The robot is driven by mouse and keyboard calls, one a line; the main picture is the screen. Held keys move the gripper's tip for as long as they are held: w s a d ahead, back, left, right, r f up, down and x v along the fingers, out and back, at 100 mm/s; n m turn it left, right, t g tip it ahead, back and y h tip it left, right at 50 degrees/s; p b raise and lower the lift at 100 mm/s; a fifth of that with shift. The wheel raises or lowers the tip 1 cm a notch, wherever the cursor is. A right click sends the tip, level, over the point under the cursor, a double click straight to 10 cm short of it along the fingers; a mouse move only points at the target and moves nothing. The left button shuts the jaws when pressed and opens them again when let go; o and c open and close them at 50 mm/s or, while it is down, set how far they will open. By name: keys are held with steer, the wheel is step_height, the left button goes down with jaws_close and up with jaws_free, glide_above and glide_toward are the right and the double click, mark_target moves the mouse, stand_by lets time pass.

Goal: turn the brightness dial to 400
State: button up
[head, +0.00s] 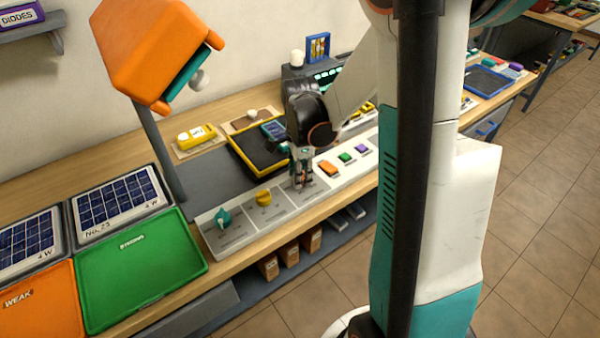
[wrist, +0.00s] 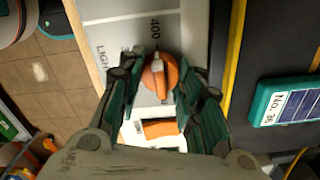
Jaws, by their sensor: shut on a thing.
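The orange brightness dial (wrist: 161,77) sits on the pale control panel (wrist: 118,30), with LIGHT and 400 printed beside it. In the wrist view the dial's white-tipped ridge points up toward the 400 label, leaning slightly left of it. My gripper (wrist: 160,82) is shut on the dial, with one dark green finger on each side. In the head view my gripper (head: 302,182) is low over the panel, right of the yellow dial (head: 263,198) and the teal dial (head: 223,218). The orange dial is mostly hidden by the fingers there.
Orange, green and purple buttons (head: 345,158) are right of my gripper. A yellow-rimmed black tray (head: 240,160) lies behind, with a teal-framed solar cell (wrist: 288,105) at it. An orange lamp (head: 150,45) overhangs the bench. Green (head: 145,285) and orange trays are at left.

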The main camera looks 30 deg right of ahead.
steer(key=shift+m, duration=0.3)
stand_by(0.4)
steer(key=o, duration=1.1)
steer(key=shift+r, duration=0.1)
step_height(320, 180, up, 12)
steer(key=shift+f, duration=0.1)
